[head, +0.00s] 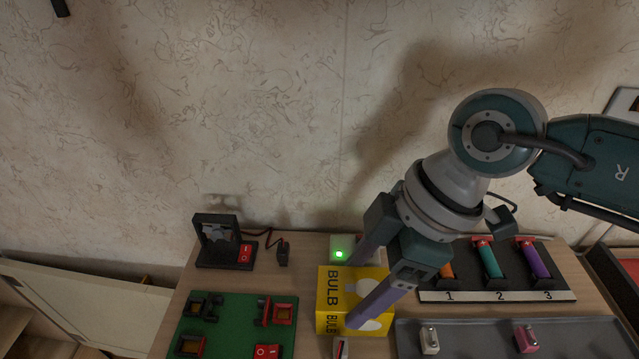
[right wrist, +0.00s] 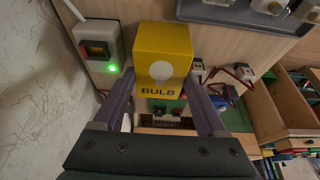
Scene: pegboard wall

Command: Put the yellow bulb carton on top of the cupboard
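The yellow bulb carton (head: 327,292) stands on the wooden worktop. In the right wrist view the carton (right wrist: 163,42) shows its BULB face between my fingers. My right gripper (head: 349,293) reaches in from the right, with one purple finger behind the carton and one in front. In the right wrist view, the gripper's fingers (right wrist: 159,76) flank the carton's near end; whether they touch it I cannot tell. A low pale unit with a cream panel (head: 85,300) is at lower left; I cannot tell whether it is the cupboard. My left gripper is out of view.
A box with a green light (head: 340,246) is close behind the carton. A green board (head: 230,318) and a black stand (head: 214,243) are left. A numbered rack (head: 498,296) and a grey tray (head: 470,345) are right. The wall rises behind.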

